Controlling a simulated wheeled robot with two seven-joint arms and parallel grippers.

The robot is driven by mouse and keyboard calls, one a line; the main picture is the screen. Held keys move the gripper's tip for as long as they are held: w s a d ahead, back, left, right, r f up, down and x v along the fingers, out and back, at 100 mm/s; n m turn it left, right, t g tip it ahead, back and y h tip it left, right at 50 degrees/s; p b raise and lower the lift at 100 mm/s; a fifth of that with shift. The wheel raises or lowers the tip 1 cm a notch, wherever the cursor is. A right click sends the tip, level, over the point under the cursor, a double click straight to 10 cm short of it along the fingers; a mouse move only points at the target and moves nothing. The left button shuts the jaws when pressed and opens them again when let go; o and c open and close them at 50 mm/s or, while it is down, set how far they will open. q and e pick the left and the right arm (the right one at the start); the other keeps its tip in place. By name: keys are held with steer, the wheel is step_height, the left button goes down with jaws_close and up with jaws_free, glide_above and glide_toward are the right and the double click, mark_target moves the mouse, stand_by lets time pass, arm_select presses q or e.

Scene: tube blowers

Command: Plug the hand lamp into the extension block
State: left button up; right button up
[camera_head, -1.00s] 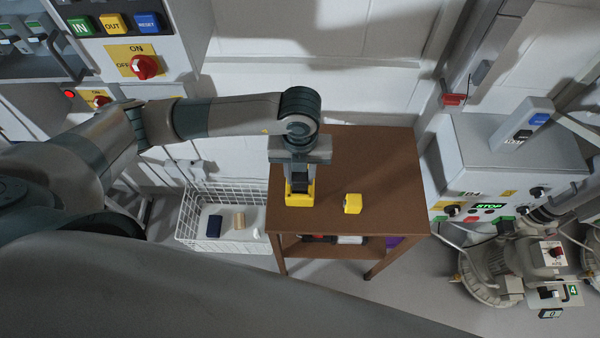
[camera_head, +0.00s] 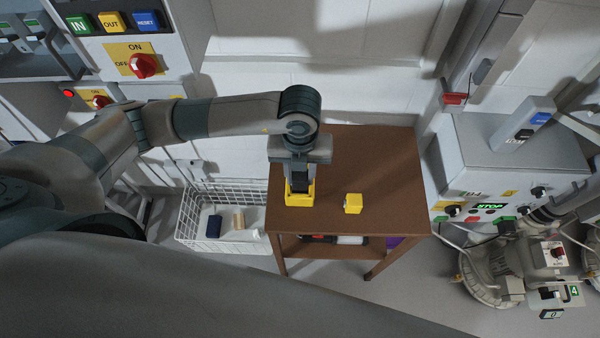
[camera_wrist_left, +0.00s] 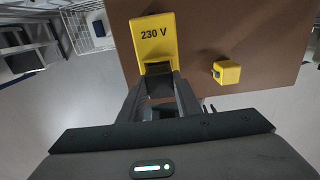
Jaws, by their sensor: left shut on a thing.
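A yellow block marked "230 V" (camera_wrist_left: 155,34), which looks like the extension block, lies on the brown table. It also shows in the head view (camera_head: 299,200), partly under my left gripper (camera_head: 299,184). In the left wrist view the left gripper (camera_wrist_left: 161,77) is shut on a dark plug-like piece (camera_wrist_left: 159,69) at the block's near edge. The piece meets or overlaps that edge; I cannot tell whether it is inserted. A small yellow cube-like piece (camera_head: 353,204) lies apart to the right, also in the wrist view (camera_wrist_left: 227,72). I cannot make out the hand lamp. My right gripper is not in view.
The brown table (camera_head: 375,160) has free room behind and right of the yellow pieces. Its lower shelf (camera_head: 335,252) holds partly hidden items. A white wire basket (camera_head: 190,232) with several small items stands to the left. A grey control box (camera_head: 520,165) stands at the right.

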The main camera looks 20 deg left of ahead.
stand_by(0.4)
arm_select(q)
steer(key=shift+f+b, duration=0.65)
steer(key=shift+f, duration=0.1)
stand_by(0.4)
steer(key=o, duration=1.2)
steer(key=shift+o, duration=0.2)
steer(key=shift+r, duration=0.15)
steer(key=shift+r+p, duration=0.5)
step_height(320, 180, up, 16)
steer(key=p, duration=1)
steer(key=shift+d, duration=0.1)
